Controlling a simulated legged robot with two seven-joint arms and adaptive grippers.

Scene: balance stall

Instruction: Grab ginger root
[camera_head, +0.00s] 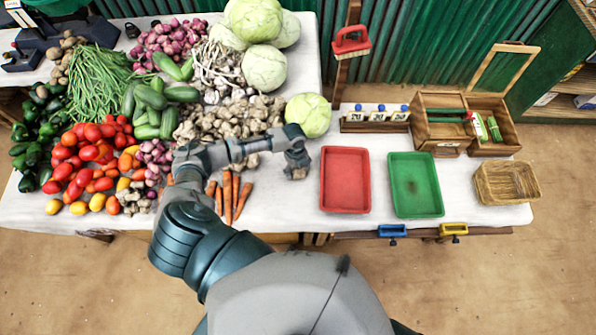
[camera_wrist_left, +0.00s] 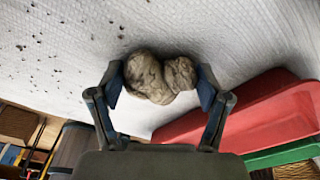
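A knobbly tan ginger root (camera_wrist_left: 160,78) sits between the two fingers of my left gripper (camera_wrist_left: 160,84) in the left wrist view. Both finger pads appear to touch its sides, so the gripper looks shut on it. In the head view my left gripper (camera_head: 297,160) points down over the white cloth, left of the red tray, and part of the ginger root (camera_head: 297,174) shows below it. I cannot tell whether the root is clear of the cloth. A larger heap of ginger (camera_head: 225,118) lies behind my left arm. My right gripper is not in view.
A red tray (camera_head: 345,180), a green tray (camera_head: 415,185) and a wicker basket (camera_head: 506,183) stand to the right. Carrots (camera_head: 232,195) lie left of the gripper. Bare cloth surrounds the gripper.

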